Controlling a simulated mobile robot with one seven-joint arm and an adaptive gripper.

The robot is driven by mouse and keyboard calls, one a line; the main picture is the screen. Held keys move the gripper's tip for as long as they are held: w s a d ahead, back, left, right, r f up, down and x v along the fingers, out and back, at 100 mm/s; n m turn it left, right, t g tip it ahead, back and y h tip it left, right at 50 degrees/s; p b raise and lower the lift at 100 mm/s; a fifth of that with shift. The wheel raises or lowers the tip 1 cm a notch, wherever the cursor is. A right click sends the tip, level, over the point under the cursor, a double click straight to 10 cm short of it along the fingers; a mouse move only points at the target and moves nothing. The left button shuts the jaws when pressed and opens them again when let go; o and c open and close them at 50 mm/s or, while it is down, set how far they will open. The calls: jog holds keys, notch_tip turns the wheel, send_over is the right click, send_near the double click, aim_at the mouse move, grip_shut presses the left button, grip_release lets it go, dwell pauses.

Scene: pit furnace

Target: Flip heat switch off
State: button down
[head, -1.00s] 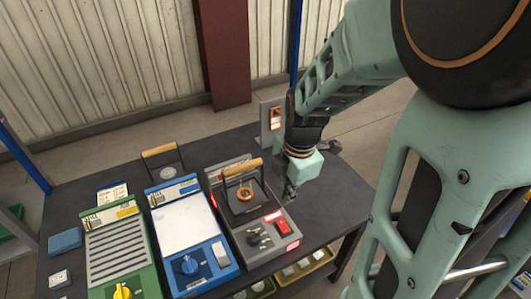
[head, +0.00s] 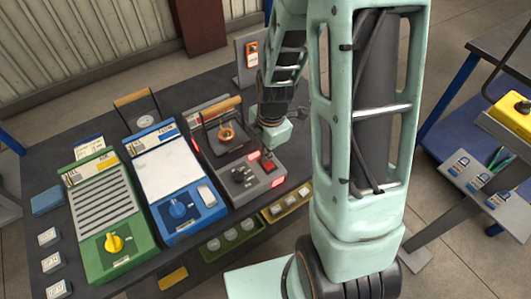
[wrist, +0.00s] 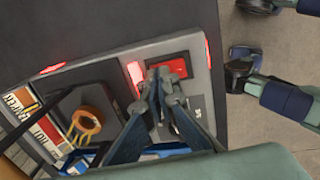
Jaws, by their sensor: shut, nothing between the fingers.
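The red rocker switch (head: 269,167) sits on the top of a grey furnace unit (head: 224,186), near its front right corner. In the wrist view the switch (wrist: 181,72) shows in a dark recess, partly covered by my fingers. My gripper (head: 273,151) is shut and empty, pointing down at the switch. In the wrist view its fingertips (wrist: 162,76) overlap the left part of the switch. I cannot tell whether they touch it. A lit red lamp (wrist: 134,75) is beside the switch.
Dark knobs (head: 241,176) and a wooden-handled lid (head: 222,107) are on the grey unit. A blue unit (head: 199,209) and a green unit (head: 137,244) stand to its left. An orange switch on an upright post (head: 251,48) stands behind.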

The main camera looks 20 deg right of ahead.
jog(key=shift+w+a+f+g+p, duration=0.1)
jog(key=shift+w+f+g+p, duration=0.1)
jog(key=shift+f+g+p, duration=0.15)
jog(key=shift+s, duration=0.15)
jog(key=shift+s+d+r, duration=0.2)
jog(key=shift+s+d, duration=0.1)
jog(key=shift+s, duration=0.35)
